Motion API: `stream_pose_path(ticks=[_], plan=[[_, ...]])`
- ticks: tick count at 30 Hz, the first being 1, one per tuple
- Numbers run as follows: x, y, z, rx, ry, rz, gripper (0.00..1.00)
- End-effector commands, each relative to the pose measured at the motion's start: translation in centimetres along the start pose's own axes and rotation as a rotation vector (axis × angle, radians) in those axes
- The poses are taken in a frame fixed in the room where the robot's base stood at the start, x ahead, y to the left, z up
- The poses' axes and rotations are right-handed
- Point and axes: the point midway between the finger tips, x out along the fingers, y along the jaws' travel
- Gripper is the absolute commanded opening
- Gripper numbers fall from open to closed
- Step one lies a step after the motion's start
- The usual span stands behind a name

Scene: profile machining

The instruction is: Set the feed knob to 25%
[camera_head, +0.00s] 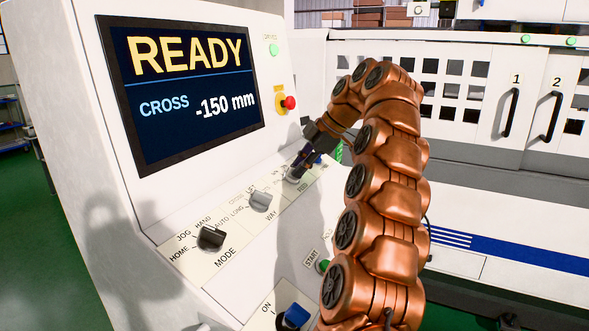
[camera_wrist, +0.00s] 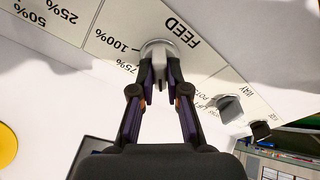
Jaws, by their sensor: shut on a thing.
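The feed knob (camera_wrist: 158,48) is light grey on a round base and sits on the white panel beside the upside-down word FEED in the wrist view. The labels 100% and 75% are printed on its left there. My gripper (camera_wrist: 160,78) is shut on the knob, with one dark finger on each side. In the head view, my gripper (camera_head: 297,168) reaches down to the panel beyond the WAY knob and hides most of the feed knob. I cannot tell for sure which mark the knob points to.
The grey WAY knob (camera_head: 261,201) and black MODE knob (camera_head: 211,238) stand nearer on the panel. A green START button (camera_head: 323,265) and blue knob (camera_head: 295,316) lie below. The screen (camera_head: 185,85) reads READY, CROSS -150 mm. A red emergency button (camera_head: 289,103) is beside it.

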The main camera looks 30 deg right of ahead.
Motion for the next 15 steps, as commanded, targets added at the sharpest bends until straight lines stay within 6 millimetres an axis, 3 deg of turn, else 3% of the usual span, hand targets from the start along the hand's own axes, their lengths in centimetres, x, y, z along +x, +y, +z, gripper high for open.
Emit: stream_pose_path(ticks=[15], plan=[[-0.04, 0.03, 0.0, -0.088, 0.0, -0.014, 0.0]])
